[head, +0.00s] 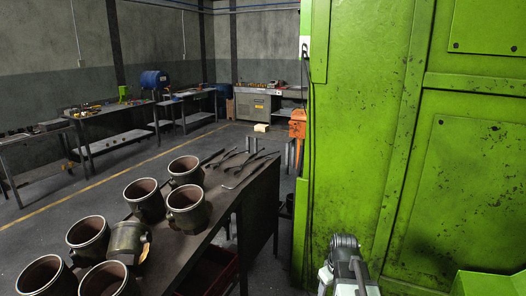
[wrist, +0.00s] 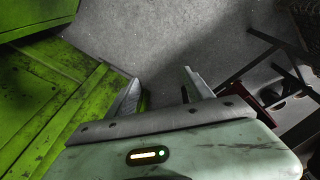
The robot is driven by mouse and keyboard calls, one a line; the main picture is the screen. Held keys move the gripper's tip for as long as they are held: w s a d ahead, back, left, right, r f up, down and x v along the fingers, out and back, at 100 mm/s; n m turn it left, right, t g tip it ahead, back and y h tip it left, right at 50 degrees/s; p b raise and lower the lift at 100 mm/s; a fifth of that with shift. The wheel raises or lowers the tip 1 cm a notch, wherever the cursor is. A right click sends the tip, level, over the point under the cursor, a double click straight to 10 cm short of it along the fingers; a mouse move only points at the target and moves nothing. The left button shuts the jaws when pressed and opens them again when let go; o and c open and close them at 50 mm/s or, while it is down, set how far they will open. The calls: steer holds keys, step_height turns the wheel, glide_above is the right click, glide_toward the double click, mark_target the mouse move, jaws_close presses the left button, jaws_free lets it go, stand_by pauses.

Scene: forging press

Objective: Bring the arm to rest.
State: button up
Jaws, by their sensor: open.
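In the wrist view my gripper (wrist: 160,90) has its two fingers apart, with bare grey floor between and beyond them. Nothing is held. In the head view part of my arm (head: 345,265) shows at the bottom, folded low in front of the green press; my fingers cannot be made out there.
The large green press (head: 385,130) fills the right side, close to my arm. A dark table (head: 225,215) with several metal cylinders (head: 186,208) and tongs (head: 240,160) stands to the left. Workbenches (head: 110,125) line the back wall. Open floor (head: 150,165) lies between.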

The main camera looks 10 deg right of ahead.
steer(key=s+a+m+g, duration=0.2)
steer(key=s+a, duration=0.5)
steer(key=a, duration=0.8)
steer(key=shift+f+m, duration=0.2)
steer(key=shift+m, duration=0.7)
steer(key=shift+c, duration=0.3)
